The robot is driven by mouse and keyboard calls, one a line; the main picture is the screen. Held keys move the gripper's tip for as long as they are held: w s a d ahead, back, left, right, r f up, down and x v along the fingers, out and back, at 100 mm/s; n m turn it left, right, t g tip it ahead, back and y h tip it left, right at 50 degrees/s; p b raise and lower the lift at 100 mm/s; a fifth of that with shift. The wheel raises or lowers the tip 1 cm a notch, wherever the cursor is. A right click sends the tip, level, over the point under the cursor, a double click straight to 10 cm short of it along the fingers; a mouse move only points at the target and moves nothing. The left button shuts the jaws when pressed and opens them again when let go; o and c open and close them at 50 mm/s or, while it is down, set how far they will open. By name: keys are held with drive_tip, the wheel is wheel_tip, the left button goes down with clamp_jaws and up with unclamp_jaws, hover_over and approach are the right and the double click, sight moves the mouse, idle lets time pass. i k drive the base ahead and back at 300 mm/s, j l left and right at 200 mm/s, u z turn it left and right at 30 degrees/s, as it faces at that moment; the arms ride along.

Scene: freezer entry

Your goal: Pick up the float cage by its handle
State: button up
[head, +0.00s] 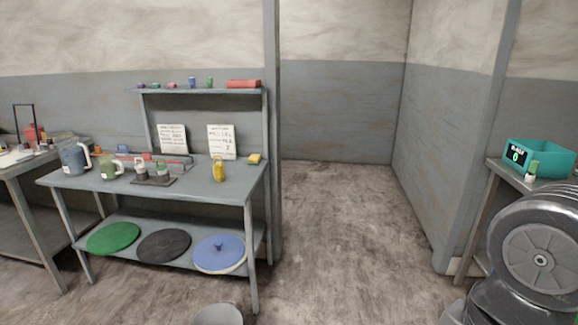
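No object can be named the float cage with certainty. On the left table (12,170), a tall dark frame (33,112) shaped like a handle rises around or behind a red item (33,133); its lower part is unclear. On the middle bench (205,192), a small yellow object (219,169) with a loop-like top stands near the front edge. My arm's thick grey links fill the lower right. My gripper is outside the view, so its opening and any hold are hidden.
A grey round object (218,315) stands on the floor; centre floor is clear.

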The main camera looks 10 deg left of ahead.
sight(219, 167)
drive_tip(key=i+j+z, duration=0.1)
drive_tip(key=i, duration=1.45)
drive_tip(key=i+u, duration=0.25)
drive_tip(key=i, duration=0.15)
drive_tip(key=i+l+u, duration=0.25)
drive_tip(key=i+u, duration=0.25)
drive_tip(key=u, duration=0.2)
drive_tip(key=i+u, duration=0.2)
drive_tip(key=u, duration=0.25)
drive_tip(key=i+l+u, duration=0.2)
drive_tip(key=u, duration=0.25)
drive_tip(key=i+l+u, duration=0.15)
drive_tip(key=u, duration=0.3)
drive_tip(key=i+l+u, duration=0.25)
drive_tip(key=u, duration=0.2)
drive_tip(key=i+l+u, duration=0.2)
drive_tip(key=l+u, duration=0.25)
drive_tip(key=l, duration=0.15)
